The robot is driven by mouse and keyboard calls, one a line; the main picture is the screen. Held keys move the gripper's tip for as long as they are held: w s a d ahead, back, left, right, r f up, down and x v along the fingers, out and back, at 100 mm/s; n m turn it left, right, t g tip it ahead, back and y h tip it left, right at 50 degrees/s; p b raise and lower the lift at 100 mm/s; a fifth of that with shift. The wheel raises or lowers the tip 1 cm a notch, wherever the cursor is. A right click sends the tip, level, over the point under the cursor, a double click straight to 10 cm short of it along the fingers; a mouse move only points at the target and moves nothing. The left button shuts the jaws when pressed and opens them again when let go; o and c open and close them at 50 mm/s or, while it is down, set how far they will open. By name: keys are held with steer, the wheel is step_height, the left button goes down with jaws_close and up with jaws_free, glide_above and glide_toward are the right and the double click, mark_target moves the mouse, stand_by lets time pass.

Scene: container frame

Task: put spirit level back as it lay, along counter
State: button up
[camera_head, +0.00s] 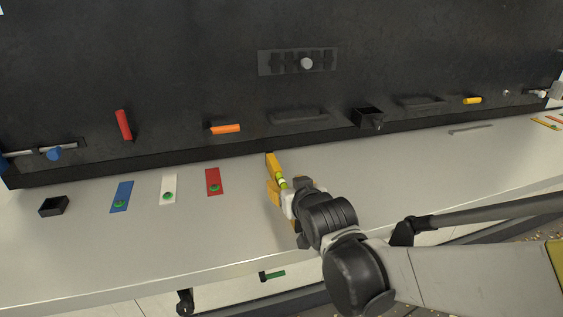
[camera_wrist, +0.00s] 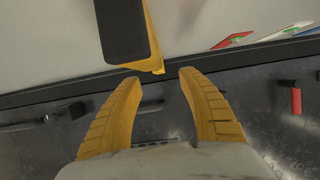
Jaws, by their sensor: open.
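The spirit level (camera_head: 274,164) is yellow with a bright green-yellow vial. In the head view it points from the counter's back edge toward my gripper (camera_head: 275,186), across the counter rather than along it. My gripper partly hides its near end. In the wrist view the spirit level (camera_wrist: 153,40) shows a dark face with yellow sides, and its end is just beyond the tips of my open gripper (camera_wrist: 160,76). Nothing shows between the fingers. I cannot tell whether the level touches the counter (camera_head: 110,250) along its length.
Blue (camera_head: 122,196), white (camera_head: 169,190) and red (camera_head: 213,182) plates and a small black box (camera_head: 53,206) lie on the counter to the left. The dark back wall (camera_head: 190,70) carries handles and a black holder (camera_head: 368,118). The counter right of my gripper is mostly clear.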

mark_target(283, 179)
steer(key=x, duration=0.1)
steer(key=b+x, duration=0.1)
steer(key=x, duration=0.3)
steer(key=shift+d+f, duration=0.1)
steer(key=shift+d, duration=0.25)
steer(key=shift+c, duration=0.2)
jaws_close()
